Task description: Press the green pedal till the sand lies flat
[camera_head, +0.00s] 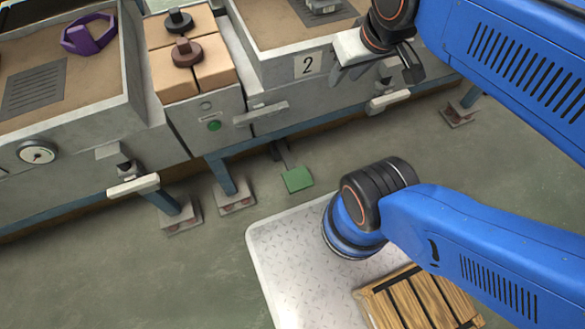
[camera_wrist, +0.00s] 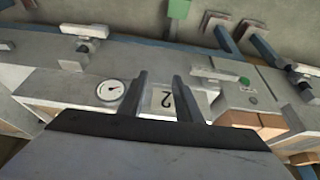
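The green pedal (camera_head: 297,179) is a small flat square near the floor, in front of the gap between the two machines. It also shows at the top of the wrist view (camera_wrist: 178,9). My gripper (camera_wrist: 159,82) has its two fingers apart with nothing between them; the "2" plate shows beyond them. In the head view, my gripper is high at the front of machine 2, well above and right of the pedal. Sand-coloured surfaces lie in the left box (camera_head: 25,40) and in the box of machine 2 (camera_head: 272,18), which is partly cut off.
A purple ring-like part (camera_head: 89,35) lies in the left box. A cabinet with a green button (camera_head: 214,126) stands between the machines. White-handled levers (camera_head: 133,186) stick out in front. My white deck carries a wooden slatted crate (camera_head: 420,300). Floor around the pedal is clear.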

